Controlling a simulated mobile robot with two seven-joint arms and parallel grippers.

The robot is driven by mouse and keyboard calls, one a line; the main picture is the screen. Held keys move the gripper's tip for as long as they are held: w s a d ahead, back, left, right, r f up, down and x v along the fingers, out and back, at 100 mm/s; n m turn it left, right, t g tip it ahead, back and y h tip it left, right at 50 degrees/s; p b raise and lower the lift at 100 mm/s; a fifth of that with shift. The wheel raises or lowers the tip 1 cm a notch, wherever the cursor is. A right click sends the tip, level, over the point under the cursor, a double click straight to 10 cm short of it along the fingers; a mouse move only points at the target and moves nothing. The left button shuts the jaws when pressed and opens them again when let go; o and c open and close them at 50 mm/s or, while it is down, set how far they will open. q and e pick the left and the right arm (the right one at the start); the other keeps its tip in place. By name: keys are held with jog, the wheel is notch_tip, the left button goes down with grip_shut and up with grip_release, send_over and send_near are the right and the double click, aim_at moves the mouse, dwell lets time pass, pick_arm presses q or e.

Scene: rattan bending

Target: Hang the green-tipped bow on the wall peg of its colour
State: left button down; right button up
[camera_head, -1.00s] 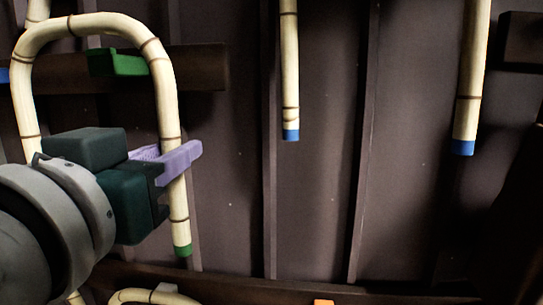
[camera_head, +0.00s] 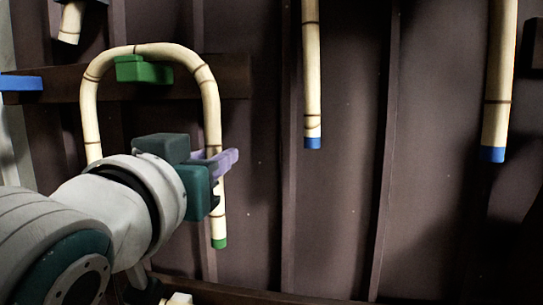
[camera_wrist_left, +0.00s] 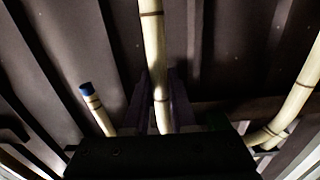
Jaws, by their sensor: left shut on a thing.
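The green-tipped bow (camera_head: 211,100) is a pale bent cane in an upside-down U, with the green tip (camera_head: 220,243) at the lower end of its right leg. My left gripper (camera_head: 222,166), with purple fingers, is shut on that right leg, above the tip. The green peg (camera_head: 143,71) sits on a dark wall rail, just under the top of the bow's arch; I cannot tell whether they touch. In the left wrist view the held leg (camera_wrist_left: 155,60) runs between the fingers. My arm hides the lower left leg. My right gripper is not in view.
A blue peg (camera_head: 20,83) sits on the rail at far left. Blue-tipped canes (camera_head: 312,90) and (camera_head: 498,90) hang to the right. Another cane end (camera_head: 71,22) shows at upper left. The ribbed wall between is clear.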

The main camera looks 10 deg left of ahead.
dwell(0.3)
pick_arm(q)
jog(key=c, duration=0.7)
grip_release()
jog(key=shift+o, duration=0.2)
jog(key=s+b, duration=0.3)
jog(key=s, duration=0.7)
jog(key=shift+a, duration=0.15)
